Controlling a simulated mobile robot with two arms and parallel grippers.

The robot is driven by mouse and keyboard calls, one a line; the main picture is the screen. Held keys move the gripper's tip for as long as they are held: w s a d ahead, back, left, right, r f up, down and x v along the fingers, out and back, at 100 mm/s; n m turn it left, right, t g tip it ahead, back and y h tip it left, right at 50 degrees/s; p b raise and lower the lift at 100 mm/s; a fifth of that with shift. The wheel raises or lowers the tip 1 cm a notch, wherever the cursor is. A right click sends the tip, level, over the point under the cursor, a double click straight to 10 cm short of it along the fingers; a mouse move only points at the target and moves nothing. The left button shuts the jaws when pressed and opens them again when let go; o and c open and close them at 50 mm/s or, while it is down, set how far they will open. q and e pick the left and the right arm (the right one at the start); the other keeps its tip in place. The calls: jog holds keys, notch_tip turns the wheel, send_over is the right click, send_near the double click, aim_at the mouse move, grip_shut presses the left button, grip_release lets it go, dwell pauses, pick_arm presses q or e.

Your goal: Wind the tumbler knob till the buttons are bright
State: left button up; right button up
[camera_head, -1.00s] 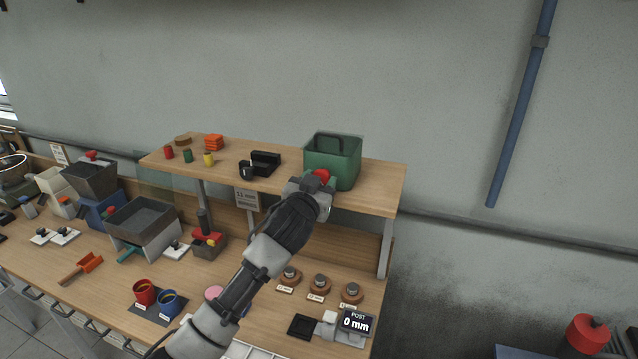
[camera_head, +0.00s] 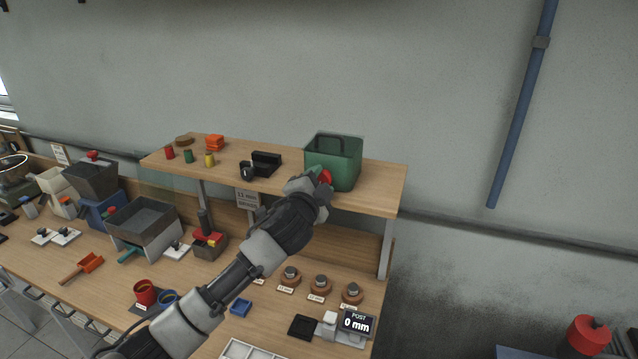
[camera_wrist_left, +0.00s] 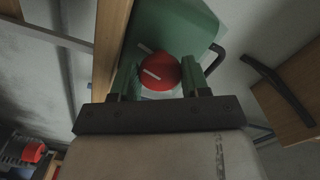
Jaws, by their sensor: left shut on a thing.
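The tumbler is a green open-topped box (camera_head: 343,162) with a dark handle, standing on the raised wooden shelf. Its red round knob (camera_head: 326,176) is on the side facing me. My left gripper (camera_head: 319,182) is at the knob, and its wrist partly covers it. In the left wrist view the red knob (camera_wrist_left: 161,75) sits between the two fingers of my left gripper (camera_wrist_left: 160,80), which is shut on it. The white line on the knob lies slanted there. The buttons cannot be made out; the inside of the box is mostly hidden. My right gripper is not in view.
The wooden shelf (camera_head: 385,190) also holds small coloured cylinders, orange blocks and a black holder (camera_head: 264,163). Below are a grey hopper (camera_head: 141,220), cups, several round brown-based pieces and a gauge (camera_head: 357,322) reading 0 mm.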

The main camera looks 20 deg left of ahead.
pick_arm(q)
jog(key=m, duration=1.1)
jog(key=shift+m, duration=1.8)
jog(key=o, duration=0.9)
jog(key=shift+r, duration=0.1)
jog(key=shift+s+a+b, duration=0.2)
jog(key=shift+s+b, duration=1.9)
jog(key=shift+s, duration=3.3)
